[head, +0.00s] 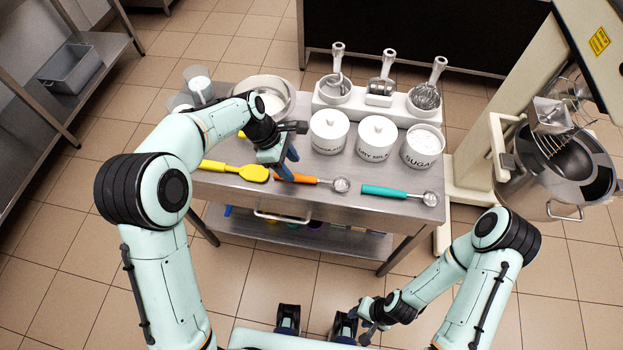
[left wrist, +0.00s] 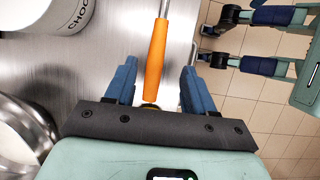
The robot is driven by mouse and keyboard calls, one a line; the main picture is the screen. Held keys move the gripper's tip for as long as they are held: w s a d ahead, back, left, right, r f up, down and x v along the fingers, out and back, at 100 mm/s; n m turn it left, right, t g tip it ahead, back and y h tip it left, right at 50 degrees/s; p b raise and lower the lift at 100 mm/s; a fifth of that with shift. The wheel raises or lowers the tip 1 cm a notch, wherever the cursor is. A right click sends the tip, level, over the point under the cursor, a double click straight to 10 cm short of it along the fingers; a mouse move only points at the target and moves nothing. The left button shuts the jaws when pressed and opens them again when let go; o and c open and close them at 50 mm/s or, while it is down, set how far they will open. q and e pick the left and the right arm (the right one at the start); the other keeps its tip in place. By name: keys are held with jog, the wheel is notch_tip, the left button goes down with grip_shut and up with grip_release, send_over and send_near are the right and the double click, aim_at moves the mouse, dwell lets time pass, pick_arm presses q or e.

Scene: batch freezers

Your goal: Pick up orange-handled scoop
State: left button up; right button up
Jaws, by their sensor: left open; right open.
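The orange-handled scoop (head: 310,180) lies on the steel table (head: 330,208), its round metal bowl pointing right in the head view. My left gripper (head: 288,168) is over the table at the left end of the orange handle. In the left wrist view the orange handle (left wrist: 156,55) lies between the two blue fingers (left wrist: 155,85), with a gap on each side; the gripper is open and holds nothing. The scoop's bowl is out of the wrist view. My right gripper (head: 366,327) is low in front of the table, away from the scoop.
A teal-handled scoop (head: 397,193) lies to the right and a yellow spatula (head: 235,170) to the left. White canisters (head: 376,138) stand behind the scoop, and a metal bowl (head: 283,85) is behind the gripper. A large mixer (head: 560,165) stands right of the table.

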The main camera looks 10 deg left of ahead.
aim_at(297, 176)
pick_arm(q)
jog(key=shift+w+x, duration=0.1)
jog(key=shift+x, duration=1.2)
jog(key=shift+w+x, duration=0.15)
jog(key=shift+x, duration=1.15)
jog(key=shift+a+f, duration=0.15)
jog(key=shift+a, duration=0.05)
grip_shut()
